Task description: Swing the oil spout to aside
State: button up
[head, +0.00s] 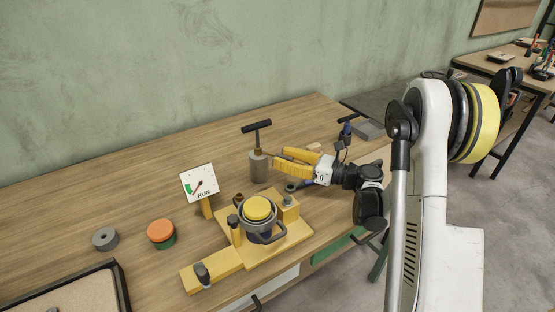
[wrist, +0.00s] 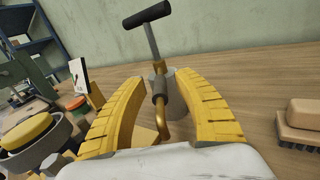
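The oil can (head: 258,168) is a grey cylinder with a black T-handle, standing upright at the table's middle. Its T-handle rises at the top of the wrist view (wrist: 147,15). The oil spout (wrist: 161,122) is a curved brass tube with a grey sleeve, pointing toward my wrist camera. My gripper (wrist: 158,80) has its two yellow fingers apart, one on each side of the spout, with visible gaps. In the head view, my gripper (head: 277,157) reaches in from the right, its tips close to the can. The spout is mostly hidden there by the fingers.
A yellow fixture (head: 272,252) with a round yellow-topped cup (head: 257,209) stands in front of the can. A RUN gauge (head: 199,183) is left of it. A brush (wrist: 300,125) lies to the right in the wrist view. Table behind the can is clear.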

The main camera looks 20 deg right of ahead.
jog(key=shift+x, duration=0.9)
grip_shut()
jog(key=shift+w, duration=0.1)
jog(key=shift+w+d+n+g+y, duration=0.1)
jog(key=shift+w+n+g+y, duration=0.05)
jog(key=shift+n+g+y, duration=0.35)
jog(key=shift+w+d+n+g+y, duration=0.2)
jog(key=shift+n+g, duration=0.1)
jog(key=shift+g, duration=0.3)
